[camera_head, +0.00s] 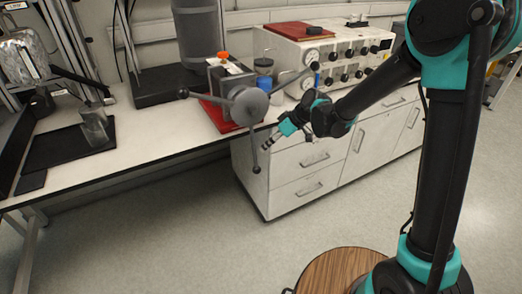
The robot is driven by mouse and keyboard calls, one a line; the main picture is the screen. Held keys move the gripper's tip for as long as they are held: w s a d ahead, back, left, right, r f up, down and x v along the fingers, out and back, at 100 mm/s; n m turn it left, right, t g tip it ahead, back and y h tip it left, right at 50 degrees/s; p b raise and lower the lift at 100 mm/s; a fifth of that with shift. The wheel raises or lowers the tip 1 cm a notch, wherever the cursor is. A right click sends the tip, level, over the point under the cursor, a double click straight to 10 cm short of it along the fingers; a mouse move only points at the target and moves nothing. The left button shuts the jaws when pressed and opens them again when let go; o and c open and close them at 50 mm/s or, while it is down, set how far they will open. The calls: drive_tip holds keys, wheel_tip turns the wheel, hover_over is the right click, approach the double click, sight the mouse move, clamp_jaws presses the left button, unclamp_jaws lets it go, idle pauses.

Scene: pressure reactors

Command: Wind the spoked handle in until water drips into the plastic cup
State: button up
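The spoked handle (246,106) has a round grey hub and three spokes with dark end knobs. One spoke points left, one up to the right, and one down past the bench's front edge. It is on a grey device with a red base. My gripper (270,143) is right of the lower spoke and below the hub, with fingertips pointing down-left. Whether it touches the spoke or is open is too small to tell. A clear, greyish cup-like container (94,124) stands on a black mat at the left. No water drops can be made out.
A cream control box (330,52) with black knobs stands behind my gripper. A blue-and-dark container (264,72) stands behind the handle. White drawers (305,160) are under the bench on the right. The bench top (140,142) between cup and handle is clear.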

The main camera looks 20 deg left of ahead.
drive_tip(key=shift+v, duration=1.45)
drive_tip(key=m+t+h, duration=0.2)
drive_tip(key=m+h, duration=0.1)
drive_tip(key=m, duration=0.1)
approach(255, 154)
drive_tip(key=x, duration=1)
drive_tip(key=shift+w+a+f, duration=0.15)
drive_tip(key=shift+w+f, duration=0.05)
drive_tip(key=shift+w, duration=0.05)
clamp_jaws()
